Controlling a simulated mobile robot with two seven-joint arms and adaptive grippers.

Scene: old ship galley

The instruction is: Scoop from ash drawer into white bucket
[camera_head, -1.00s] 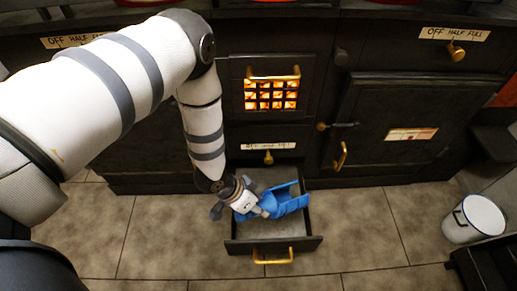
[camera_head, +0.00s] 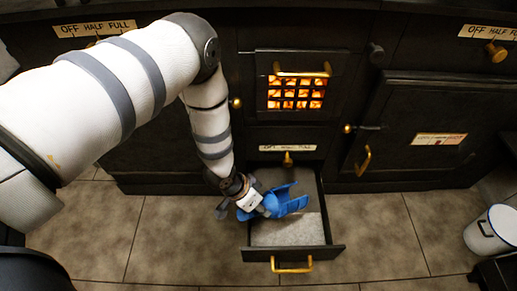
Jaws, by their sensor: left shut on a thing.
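The ash drawer (camera_head: 327,240) is pulled out below the glowing grate, with grey ash (camera_head: 288,231) over its floor. My left gripper (camera_head: 259,203) is shut on a blue scoop (camera_head: 287,201) over the back left part of the drawer. The scoop's open end points right; whether it touches the ash or holds any, I cannot tell. The white bucket (camera_head: 491,232) stands on the floor at the far right, cut by the picture's edge. My right gripper does not show.
The black stove front runs across the back, with a lit grate (camera_head: 297,93) and a closed oven door (camera_head: 420,132) with a brass handle. A dark object (camera_head: 494,273) lies at the lower right corner. Tiled floor (camera_head: 395,235) is clear between drawer and bucket.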

